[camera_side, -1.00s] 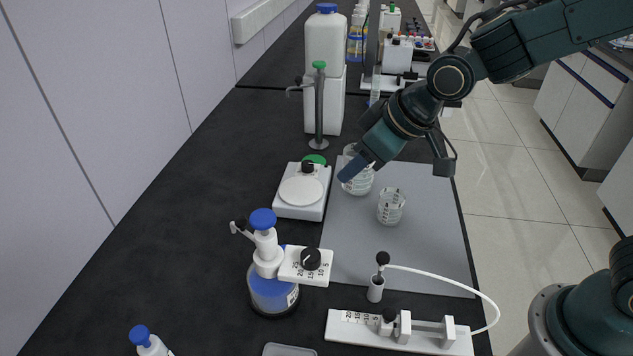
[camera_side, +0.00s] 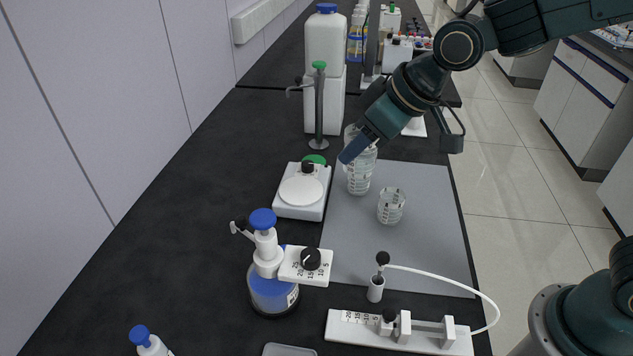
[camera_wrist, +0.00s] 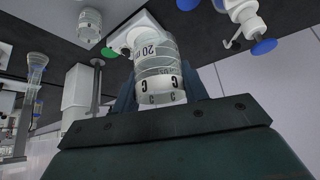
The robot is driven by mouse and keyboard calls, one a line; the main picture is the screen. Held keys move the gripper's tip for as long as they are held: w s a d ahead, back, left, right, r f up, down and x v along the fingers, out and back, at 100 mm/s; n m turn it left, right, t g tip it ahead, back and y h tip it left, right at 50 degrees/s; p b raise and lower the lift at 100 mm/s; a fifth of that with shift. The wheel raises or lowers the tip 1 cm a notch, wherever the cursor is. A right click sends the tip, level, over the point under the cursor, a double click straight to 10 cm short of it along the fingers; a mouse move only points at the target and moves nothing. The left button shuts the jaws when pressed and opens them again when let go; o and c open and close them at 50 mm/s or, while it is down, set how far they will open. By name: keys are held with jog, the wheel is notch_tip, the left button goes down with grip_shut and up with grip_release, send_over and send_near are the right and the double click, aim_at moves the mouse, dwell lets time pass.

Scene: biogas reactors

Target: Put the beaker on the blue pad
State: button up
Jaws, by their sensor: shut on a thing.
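My gripper (camera_side: 350,157) is shut on a clear glass beaker with dark markings, above the grey mat (camera_side: 430,255). In the wrist view the beaker (camera_wrist: 160,90) sits between the two fingers (camera_wrist: 157,92). In the side view the fingers partly cover the glass (camera_side: 358,182). The glass there looks tall; I cannot tell whether it is one beaker or a held one overlapping another below. A smaller beaker (camera_side: 391,206) stands on the mat to the right, and also shows in the wrist view (camera_wrist: 90,27). I see no clearly blue pad.
A white balance (camera_side: 301,192) stands left of the mat. A blue-capped dispenser bottle (camera_side: 272,290) and a white syringe device (camera_side: 375,334) with a tube are in front. White canisters (camera_side: 325,45) and a grey stand (camera_side: 319,105) are behind.

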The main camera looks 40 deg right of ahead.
jog(key=shift+a, duration=0.1)
jog(key=w+a+n+g+y, duration=0.3)
jog(key=w+a+n+g, duration=0.2)
jog(key=n, duration=1.2)
jog(key=shift+w+a+r+n+g+y, duration=0.2)
jog(key=shift+a+n+g+y, duration=0.2)
jog(key=shift+a+g, duration=2.2)
jog(key=shift+a+t, duration=0.75)
jog(key=shift+t, duration=0.05)
jog(key=shift+f, duration=0.1)
notch_tip(320, 180, down, 20)
jog(key=shift+r, duration=0.1)
jog(key=shift+f, duration=0.2)
